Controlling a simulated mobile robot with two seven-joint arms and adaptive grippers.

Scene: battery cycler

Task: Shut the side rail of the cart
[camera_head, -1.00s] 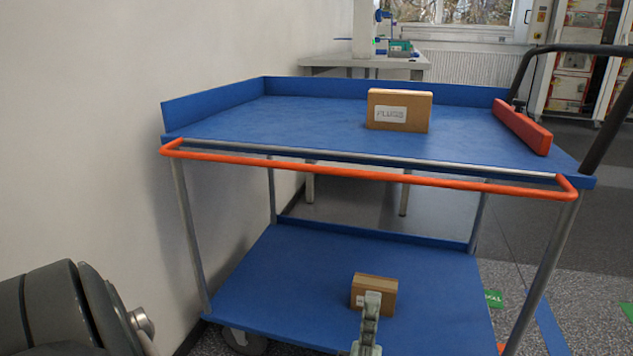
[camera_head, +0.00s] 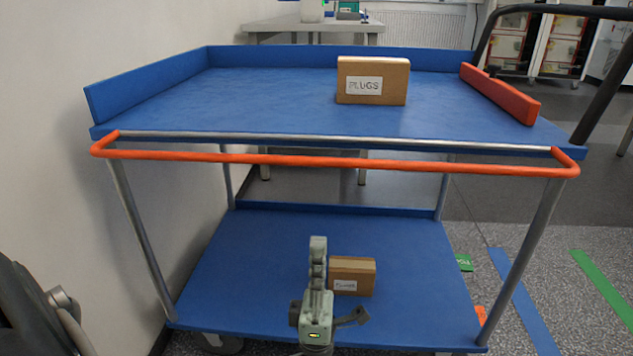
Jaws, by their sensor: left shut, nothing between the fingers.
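The blue cart (camera_head: 240,112) stands ahead with an upper and a lower deck. Its orange side rail (camera_head: 330,163) runs along the near side of the upper deck, folded down and sticking out from the edge, with its bent ends at the two near corners. My left gripper (camera_head: 318,245) is shut and empty, pointing upward below the middle of the rail, apart from it in the picture. It covers part of the lower deck (camera_head: 235,260). My right gripper is not in view.
A cardboard box labelled PLUGS (camera_head: 385,82) stands on the upper deck and a smaller box (camera_head: 355,275) on the lower deck. A red board (camera_head: 500,94) lines the right edge, near a dark handle (camera_head: 600,100). A white wall (camera_head: 50,130) is close on the left.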

